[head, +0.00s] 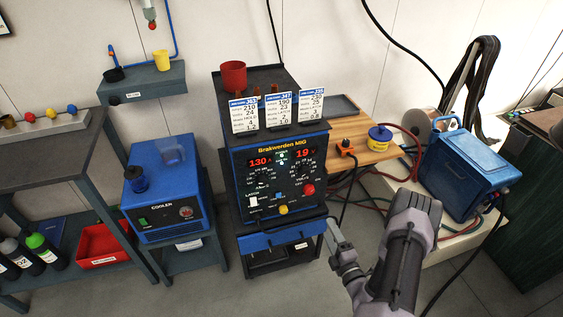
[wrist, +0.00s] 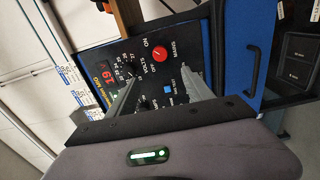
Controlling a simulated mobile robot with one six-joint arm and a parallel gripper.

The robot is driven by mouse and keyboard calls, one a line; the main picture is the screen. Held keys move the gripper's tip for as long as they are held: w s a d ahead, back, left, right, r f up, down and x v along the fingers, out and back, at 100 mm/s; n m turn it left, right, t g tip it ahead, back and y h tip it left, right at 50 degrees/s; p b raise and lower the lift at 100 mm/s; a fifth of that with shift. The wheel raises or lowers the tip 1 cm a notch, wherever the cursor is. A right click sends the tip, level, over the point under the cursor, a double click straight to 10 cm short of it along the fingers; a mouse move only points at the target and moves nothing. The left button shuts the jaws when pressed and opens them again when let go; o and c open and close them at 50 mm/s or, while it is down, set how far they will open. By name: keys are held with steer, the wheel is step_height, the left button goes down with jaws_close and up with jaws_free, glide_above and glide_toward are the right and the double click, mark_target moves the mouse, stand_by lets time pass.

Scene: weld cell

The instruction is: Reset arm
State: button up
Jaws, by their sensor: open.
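My gripper (head: 333,226) is at the front right of the blue Brakwerden MIG welder (head: 240,165), by its lower right corner. In the wrist view my gripper (wrist: 158,85) has its two fingers apart, with nothing visible between them. They point at the welder's front panel (wrist: 185,30), which appears turned on its side. The red mains knob (wrist: 160,54) shows just beyond the fingers, and it is also in the head view (head: 308,190). I cannot tell whether a finger touches the panel. The displays read 130 and 19.
Three cards (head: 279,113) and a red cup (head: 233,75) stand on the welder. A blue cooler (head: 165,195) is to its left. A wooden bench (head: 365,130) with cables and a blue wire feeder (head: 465,172) are at right. Open floor (head: 300,295) lies in front.

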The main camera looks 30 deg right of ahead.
steer(key=w+a+r+n+g+y, duration=0.3)
steer(key=a+r+n+g+y, duration=0.1)
steer(key=a+r+n+y, duration=0.65)
steer(key=w+a+r+n+g+y, duration=0.3)
steer(key=a+r+n+y, duration=0.4)
steer(key=a+r+n, duration=0.6)
steer(key=s+a+r+n+g+h, duration=0.2)
steer(key=s+a+r+n+g, duration=0.3)
steer(key=s+n, duration=0.3)
steer(key=s+a+r+n+g+h, duration=0.35)
steer(key=s+a+n+g, duration=0.2)
steer(key=s+n, duration=0.2)
steer(key=s+d+r+n+t+h, duration=0.4)
steer(key=s+r+n+t+h, duration=0.1)
steer(key=n, duration=0.7)
steer(key=shift+s+n+h, duration=0.4)
steer(key=shift+s+h, duration=0.25)
steer(key=shift+h, duration=0.25)
